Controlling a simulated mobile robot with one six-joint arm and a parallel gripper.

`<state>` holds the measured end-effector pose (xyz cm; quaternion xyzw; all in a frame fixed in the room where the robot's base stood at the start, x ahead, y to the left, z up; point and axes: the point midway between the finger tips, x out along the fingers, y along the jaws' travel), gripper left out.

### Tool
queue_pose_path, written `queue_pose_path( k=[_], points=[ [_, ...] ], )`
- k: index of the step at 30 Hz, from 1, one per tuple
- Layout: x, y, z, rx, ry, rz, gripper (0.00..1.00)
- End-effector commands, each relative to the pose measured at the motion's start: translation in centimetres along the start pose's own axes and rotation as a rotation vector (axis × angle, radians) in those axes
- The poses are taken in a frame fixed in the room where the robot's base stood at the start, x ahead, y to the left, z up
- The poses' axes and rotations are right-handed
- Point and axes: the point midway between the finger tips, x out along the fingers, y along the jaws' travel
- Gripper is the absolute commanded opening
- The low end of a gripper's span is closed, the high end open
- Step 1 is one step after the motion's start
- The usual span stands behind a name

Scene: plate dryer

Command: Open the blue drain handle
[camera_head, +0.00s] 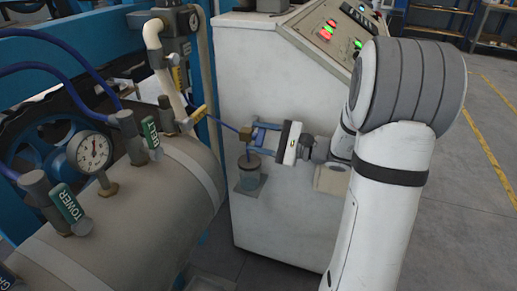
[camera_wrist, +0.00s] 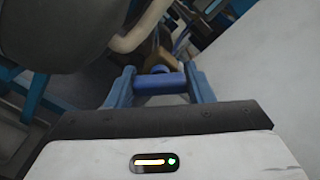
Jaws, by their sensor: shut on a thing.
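The blue drain handle (camera_wrist: 158,84) lies crosswise between the two blue fingers of my gripper (camera_wrist: 160,72) in the wrist view. My gripper is shut on it, with a finger at each end. In the head view, my gripper (camera_head: 264,136) reaches in from the right at the brass drain valve (camera_head: 245,133), in front of the white cabinet. The handle is hard to tell apart from the blue fingers there. A brass-coloured fitting shows dimly behind the handle in the wrist view.
A clear cup on a small bracket (camera_head: 248,190) sits just below the valve. A large grey tank (camera_head: 140,215) with a gauge (camera_head: 94,152) and tagged valves stands left. The white cabinet (camera_head: 240,80) is close behind. Open floor lies right.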

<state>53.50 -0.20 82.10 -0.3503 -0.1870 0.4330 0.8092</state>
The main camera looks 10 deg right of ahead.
Motion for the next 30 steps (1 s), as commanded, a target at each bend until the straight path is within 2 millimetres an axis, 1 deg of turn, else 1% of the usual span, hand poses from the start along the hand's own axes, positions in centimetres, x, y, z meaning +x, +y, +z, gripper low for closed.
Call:
queue_pose_path(
  k=[1,12,18,24,30],
  points=[
    [-0.14,0.29,-0.58,-0.052,0.004,-0.006,0.24],
    [-0.16,0.36,-0.65,-0.399,0.007,-0.005,0.25],
    [-0.18,0.29,-0.56,-0.558,0.007,-0.005,0.25],
    [-0.18,0.15,-0.44,-0.674,0.008,-0.005,0.25],
    [-0.18,0.00,-0.33,-0.742,0.008,-0.005,0.24]
  ],
)
